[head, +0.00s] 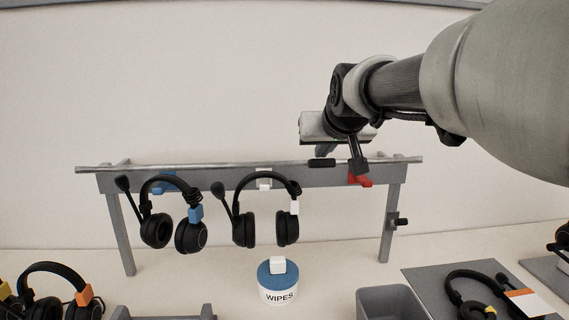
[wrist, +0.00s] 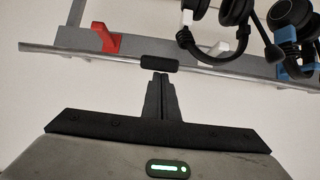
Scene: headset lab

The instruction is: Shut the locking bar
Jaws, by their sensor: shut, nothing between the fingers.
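The locking bar (head: 225,164) is a long thin silver rod across the top of a grey headset rack (head: 390,215), with a short black grip (head: 321,162). In the wrist view the bar (wrist: 90,54) runs along the near side of the rack's rail, with its black grip (wrist: 160,65) just ahead of my fingertips. My gripper (head: 325,150) is above the rack in the head view. In the wrist view my gripper (wrist: 161,76) has its fingers together and empty, close to the grip; I cannot tell whether they touch it.
Two black headsets (head: 172,212) (head: 265,210) hang from blue and white hooks. A red hook (head: 360,180) is bare. Below are a wipes tub (head: 278,294), a grey bin (head: 390,302), and a headset on a grey mat (head: 425,277). Another headset (head: 50,290) is at the lower left.

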